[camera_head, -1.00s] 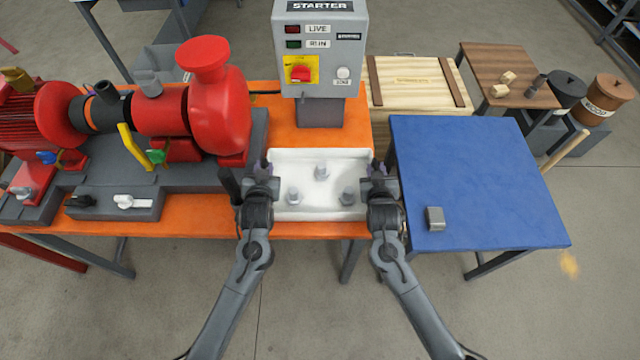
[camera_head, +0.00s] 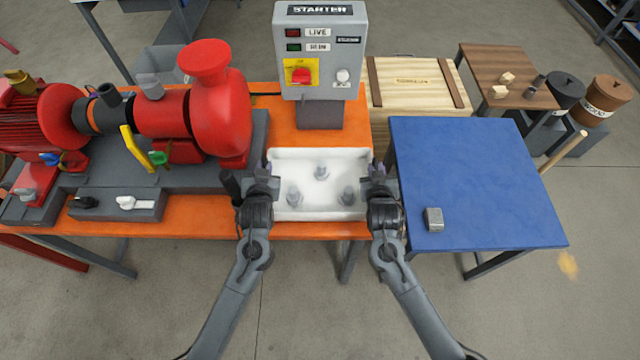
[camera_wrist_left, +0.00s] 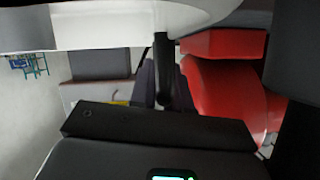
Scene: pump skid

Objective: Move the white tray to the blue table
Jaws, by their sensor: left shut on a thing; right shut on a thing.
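The white tray (camera_head: 320,210) is at the front of the orange table, right of the red pump, with several grey bolt-like parts standing in it. My left gripper (camera_head: 264,178) is shut on the tray's left side. My right gripper (camera_head: 377,178) is shut on its right side. In the left wrist view the white tray wall (camera_wrist_left: 110,25) fills the top of the picture. I cannot tell whether the tray rests on the table or is just above it. The blue table (camera_head: 480,180) stands to the right, with a small grey metal block (camera_head: 434,219) near its front left.
The starter box (camera_head: 320,50) stands right behind the tray. The red pump (camera_head: 215,105) on its grey base is close on the left. A wooden crate (camera_head: 415,85) is behind the blue table. Most of the blue top is clear.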

